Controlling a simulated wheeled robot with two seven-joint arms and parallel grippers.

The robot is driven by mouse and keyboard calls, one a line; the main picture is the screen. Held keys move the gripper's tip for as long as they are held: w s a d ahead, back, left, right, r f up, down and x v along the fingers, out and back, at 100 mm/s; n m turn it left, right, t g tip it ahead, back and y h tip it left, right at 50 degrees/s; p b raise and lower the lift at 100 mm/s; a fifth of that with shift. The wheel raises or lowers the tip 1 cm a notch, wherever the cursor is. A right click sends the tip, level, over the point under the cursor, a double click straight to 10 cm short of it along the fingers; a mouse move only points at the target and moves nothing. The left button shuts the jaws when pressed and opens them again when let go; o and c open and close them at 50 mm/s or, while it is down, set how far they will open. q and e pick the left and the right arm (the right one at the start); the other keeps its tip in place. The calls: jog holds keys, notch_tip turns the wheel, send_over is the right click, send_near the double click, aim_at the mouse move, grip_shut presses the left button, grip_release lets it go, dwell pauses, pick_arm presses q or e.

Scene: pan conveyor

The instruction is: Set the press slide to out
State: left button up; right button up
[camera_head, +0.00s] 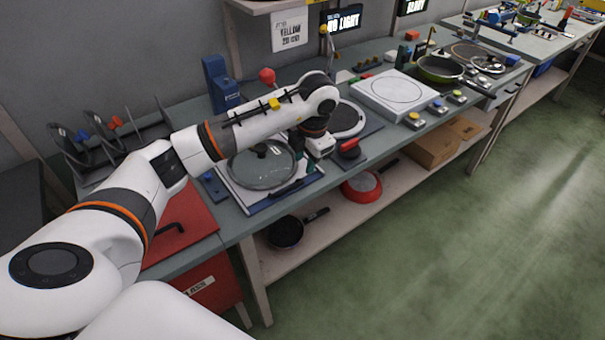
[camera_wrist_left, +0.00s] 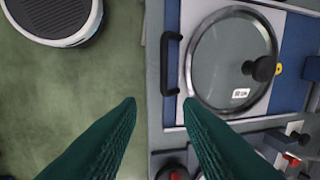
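A white slide plate (camera_head: 233,191) on a blue base lies on the bench, with a black bar handle (camera_head: 286,188) at its front edge. I take this plate for the press slide; I cannot tell its setting. A glass lid (camera_head: 258,170) with a black knob rests on it. In the left wrist view the handle (camera_wrist_left: 171,64) and the lid (camera_wrist_left: 225,75) show beyond the fingertips. My left gripper (camera_wrist_left: 162,103) is open, with two dark green fingers apart and nothing between them. In the head view it is mostly hidden behind my wrist, right of the lid. My right gripper is not in view.
A blue upright device (camera_head: 221,83) stands behind. A red-handled black piece (camera_head: 349,152) and a dark disc (camera_head: 346,119) are right of the lid. A white hotplate (camera_head: 394,94) stands farther right. A red pan (camera_head: 361,187) lies on the lower shelf. The floor in front is clear.

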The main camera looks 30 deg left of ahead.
pick_arm(q)
jog(key=shift+s+d+r, duration=0.1)
jog(key=shift+d+r, duration=0.05)
jog(key=shift+r, duration=0.65)
jog(key=shift+s+d+r, duration=0.1)
jog(key=shift+d+r, duration=0.05)
jog(key=shift+r, duration=0.6)
